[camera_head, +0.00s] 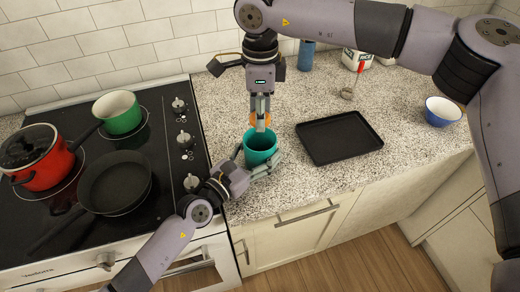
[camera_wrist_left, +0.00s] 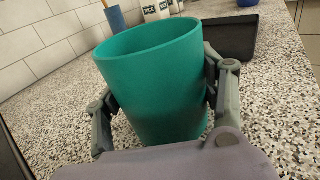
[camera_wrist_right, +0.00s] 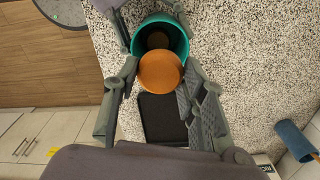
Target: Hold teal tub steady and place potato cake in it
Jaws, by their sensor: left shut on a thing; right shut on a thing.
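The teal tub (camera_head: 260,145) stands upright on the speckled counter beside the stove. My left gripper (camera_head: 262,168) is shut on the tub, with its fingers on either side of the wall; the tub fills the left wrist view (camera_wrist_left: 152,85). My right gripper (camera_head: 260,115) points down above the tub. It is shut on the round orange-brown potato cake (camera_wrist_right: 160,71), which shows between its fingers in the right wrist view. The cake is over the tub's opening and partly covers the rim there. The tub's inside is dark, with a brownish patch whose nature I cannot tell.
A black tray (camera_head: 340,138) lies right of the tub. A blue-and-white bowl (camera_head: 442,111) is farther right. A blue canister (camera_head: 306,56) stands at the back. The stove holds a red pot (camera_head: 45,165), a green pot (camera_head: 118,112) and a dark pan (camera_head: 115,183).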

